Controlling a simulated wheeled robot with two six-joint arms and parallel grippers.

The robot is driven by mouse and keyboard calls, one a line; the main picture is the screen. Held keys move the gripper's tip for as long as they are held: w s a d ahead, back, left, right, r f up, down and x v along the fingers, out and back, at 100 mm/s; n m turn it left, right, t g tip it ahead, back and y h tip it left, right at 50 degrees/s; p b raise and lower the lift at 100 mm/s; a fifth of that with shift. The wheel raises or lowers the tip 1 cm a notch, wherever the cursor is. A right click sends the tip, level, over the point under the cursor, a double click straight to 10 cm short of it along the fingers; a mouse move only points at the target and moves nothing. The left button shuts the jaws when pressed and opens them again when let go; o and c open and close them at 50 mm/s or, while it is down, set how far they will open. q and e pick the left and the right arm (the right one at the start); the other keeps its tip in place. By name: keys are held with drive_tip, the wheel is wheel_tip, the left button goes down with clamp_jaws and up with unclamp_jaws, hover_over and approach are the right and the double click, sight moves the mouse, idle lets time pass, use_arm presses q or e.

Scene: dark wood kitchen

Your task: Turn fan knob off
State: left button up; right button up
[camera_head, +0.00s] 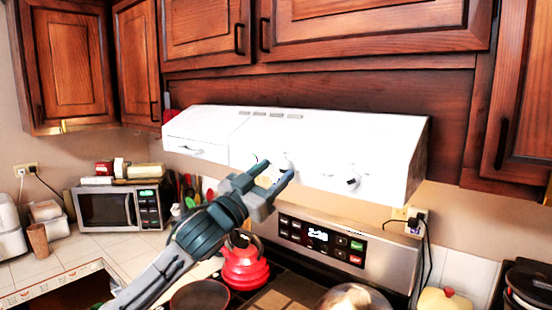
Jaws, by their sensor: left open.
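The white range hood (330,135) hangs under the wooden cabinets. A right knob (352,181) with a dark mark sits on its front face. Another pale knob (284,160) sits further left, just beyond my gripper's fingertips. I cannot tell which of them is the fan knob. My left gripper (277,170) is open and empty, reaching up from the lower left with its two fingers pointing at the left knob. Whether the fingers touch the knob cannot be told. My right gripper is not in view.
Below the hood is the stove with its control panel (318,238), a red kettle (245,266) and pans. A microwave (120,208) stands on the left counter, with utensils beside it. Wooden cabinets (370,28) close off the space above. The hood's right front is unobstructed.

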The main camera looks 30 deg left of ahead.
use_arm(q)
drive_tip(key=shift+w+d+r+p, duration=0.15)
drive_tip(key=shift+w+r+p, duration=0.15)
drive_tip(key=shift+w+p, duration=0.25)
drive_tip(key=shift+w, duration=0.1)
drive_tip(key=c, duration=1)
drive_tip(key=shift+o, duration=0.2)
